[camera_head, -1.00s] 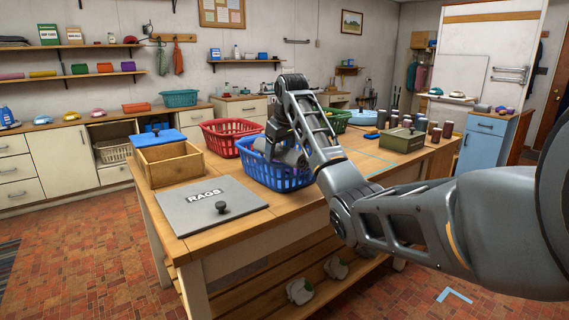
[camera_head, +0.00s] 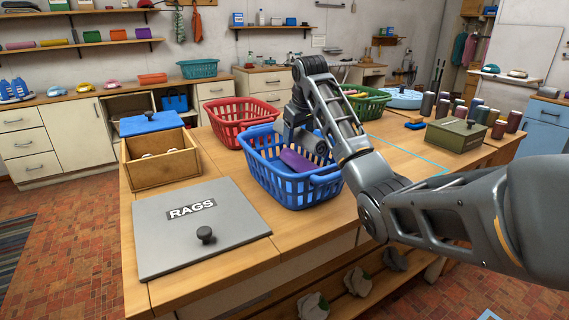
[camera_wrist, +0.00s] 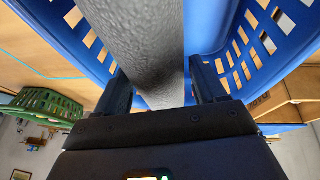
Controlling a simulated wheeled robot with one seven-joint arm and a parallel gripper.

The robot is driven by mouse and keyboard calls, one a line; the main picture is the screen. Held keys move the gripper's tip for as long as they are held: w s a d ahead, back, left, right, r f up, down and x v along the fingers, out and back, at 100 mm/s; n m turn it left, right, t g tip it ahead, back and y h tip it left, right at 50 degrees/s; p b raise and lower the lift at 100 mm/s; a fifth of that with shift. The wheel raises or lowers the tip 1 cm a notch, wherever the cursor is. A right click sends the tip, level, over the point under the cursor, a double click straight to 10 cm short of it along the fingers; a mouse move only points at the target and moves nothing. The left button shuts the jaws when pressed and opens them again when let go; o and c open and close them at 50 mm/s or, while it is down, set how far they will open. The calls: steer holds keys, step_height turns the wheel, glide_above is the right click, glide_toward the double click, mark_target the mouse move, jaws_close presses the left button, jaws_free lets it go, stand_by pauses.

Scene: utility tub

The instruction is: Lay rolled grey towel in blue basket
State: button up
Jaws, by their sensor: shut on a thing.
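The rolled grey towel (camera_wrist: 145,40) shows in the wrist view as a rough grey roll between my two fingers. My gripper (camera_wrist: 160,90) is shut on it. The blue basket (camera_wrist: 225,20) has slatted walls on both sides of the towel in that view. In the head view the blue basket (camera_head: 292,190) stands on the wooden worktop, and my gripper (camera_head: 297,143) reaches down into its back part. A purple roll (camera_head: 298,161) lies in the basket, near my gripper.
A red basket (camera_head: 238,128) stands behind left, a green basket (camera_head: 370,112) behind right. A wooden box (camera_head: 128,173) and a grey panel lettered RAGS (camera_head: 160,245) lie to the left. A green box (camera_head: 456,137) and several dark cylinders stand at right.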

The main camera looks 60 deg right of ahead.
steer(key=shift+w+a+f+p, duration=0.15)
steer(key=shift+w+a+f, duration=0.3)
steer(key=shift+a+f, duration=0.7)
steer(key=shift+w+a+f+p, duration=0.15)
steer(key=shift+w+a+f, duration=0.3)
steer(key=shift+a+f, duration=0.7)
steer(key=shift+w+a+f+p, duration=0.15)
steer(key=shift+w+a+f, duration=0.45)
steer(key=shift+f, duration=1)
steer(key=shift+s+a+f, duration=0.1)
steer(key=shift+s+f, duration=0.1)
steer(key=shift+f, duration=0.25)
steer(key=shift+f, duration=0.15)
steer(key=o, duration=1.1)
steer(key=shift+o, duration=0.2)
steer(key=shift+r, duration=0.25)
steer(key=v, duration=1.2)
steer(key=shift+r, duration=0.35)
